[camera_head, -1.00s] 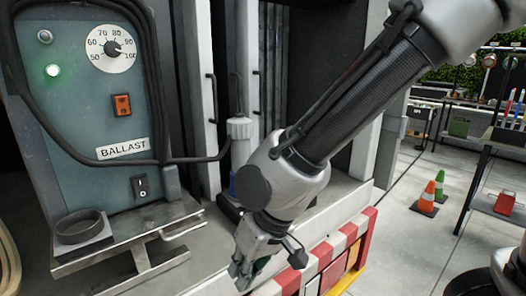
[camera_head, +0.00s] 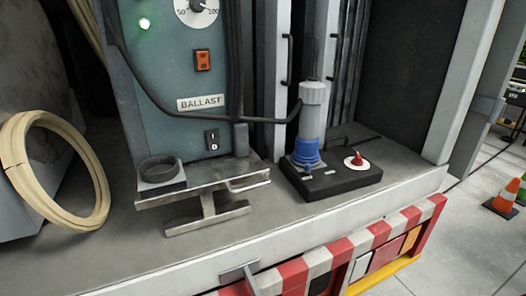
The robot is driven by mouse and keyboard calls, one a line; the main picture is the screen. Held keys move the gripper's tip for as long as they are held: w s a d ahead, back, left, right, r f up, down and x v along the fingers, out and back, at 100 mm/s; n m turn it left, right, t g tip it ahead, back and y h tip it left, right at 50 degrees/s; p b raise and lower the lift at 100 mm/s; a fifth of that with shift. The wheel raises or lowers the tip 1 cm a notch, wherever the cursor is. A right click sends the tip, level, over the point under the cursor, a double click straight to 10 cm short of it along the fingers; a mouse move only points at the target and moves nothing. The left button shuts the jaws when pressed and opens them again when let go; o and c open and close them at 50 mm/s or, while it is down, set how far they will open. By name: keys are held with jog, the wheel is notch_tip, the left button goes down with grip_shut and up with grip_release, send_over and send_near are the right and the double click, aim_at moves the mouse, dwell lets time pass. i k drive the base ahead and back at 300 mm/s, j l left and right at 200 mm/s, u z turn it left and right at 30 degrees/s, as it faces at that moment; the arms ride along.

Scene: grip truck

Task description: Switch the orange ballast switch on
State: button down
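The orange ballast switch (camera_head: 203,60) is a small rocker in a dark frame on the grey-green panel (camera_head: 170,75). It sits above the white BALLAST label (camera_head: 201,102). Its exact rocker position is too small to tell. A green lamp (camera_head: 144,23) glows at the panel's upper left. A dial (camera_head: 198,10) is cut off by the top edge. A black switch (camera_head: 212,139) is lower on the panel. My gripper is not in view.
A metal shelf (camera_head: 215,178) with a dark round cup (camera_head: 158,168) juts out below the panel. A black cable (camera_head: 150,95) loops across the panel's front. A black base (camera_head: 335,180) with a grey-blue cylinder and red knob stands right.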

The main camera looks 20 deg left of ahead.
aim_at(203, 57)
jog(key=u, duration=1.55)
